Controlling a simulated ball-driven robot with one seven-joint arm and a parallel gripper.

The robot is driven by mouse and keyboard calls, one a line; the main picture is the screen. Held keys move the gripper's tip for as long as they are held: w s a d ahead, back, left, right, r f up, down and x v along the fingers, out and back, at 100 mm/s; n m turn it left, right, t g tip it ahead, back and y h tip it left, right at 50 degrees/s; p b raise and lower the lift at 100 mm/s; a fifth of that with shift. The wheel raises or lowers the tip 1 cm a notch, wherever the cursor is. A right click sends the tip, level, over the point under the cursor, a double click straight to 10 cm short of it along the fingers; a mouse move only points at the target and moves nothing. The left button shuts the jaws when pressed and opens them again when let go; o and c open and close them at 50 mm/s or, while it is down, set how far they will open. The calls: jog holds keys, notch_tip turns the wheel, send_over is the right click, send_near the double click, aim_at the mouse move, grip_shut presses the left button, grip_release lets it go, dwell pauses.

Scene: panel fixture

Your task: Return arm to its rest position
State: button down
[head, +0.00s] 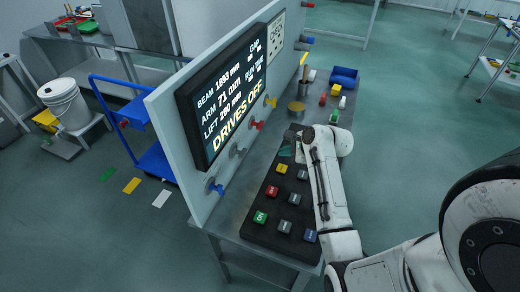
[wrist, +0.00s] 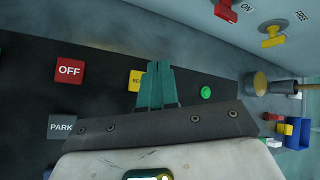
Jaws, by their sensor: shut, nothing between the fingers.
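My gripper (wrist: 157,68) shows in the wrist view as two teal fingers pressed together with nothing between them. It is over the black button panel (wrist: 105,100), next to the yellow button (wrist: 136,80), which it partly covers. In the head view my white arm reaches in from the right and its gripper (head: 286,151) is at the far end of the button panel (head: 240,233). Whether the fingertips touch the panel cannot be told. The red OFF button (wrist: 69,70) and grey PARK button (wrist: 61,126) lie left of the fingers in the wrist view.
An upright board holds a screen (head: 228,95) reading DRIVES OFF, with ARM 71 mm. Coloured knobs (head: 257,125) stick out of the board beside the panel. A brass-coloured cylinder (head: 296,107), small blocks and a blue bin (head: 344,77) stand farther along the bench. Floor to the right is open.

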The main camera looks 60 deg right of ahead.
jog(key=w+a+n+g+y, duration=0.2)
jog(key=w+a+n+g, duration=0.1)
jog(key=a+n, duration=1.8)
jog(key=s+a+r+n+g, duration=0.1)
jog(key=s+a+n, duration=0.1)
jog(key=a+n, duration=0.35)
jog(key=s+a+r+n, duration=0.2)
jog(key=a+n, duration=0.2)
jog(key=a, duration=0.3)
jog(key=s+d+f+m+g+b, duration=0.1)
jog(key=s+f+g+b, duration=0.3)
jog(key=s+f, duration=0.6)
jog(key=shift+d+f+b, duration=0.5)
jog(key=shift+f+b, duration=0.1)
jog(key=shift+b, duration=0.15)
jog(key=shift+m, duration=0.25)
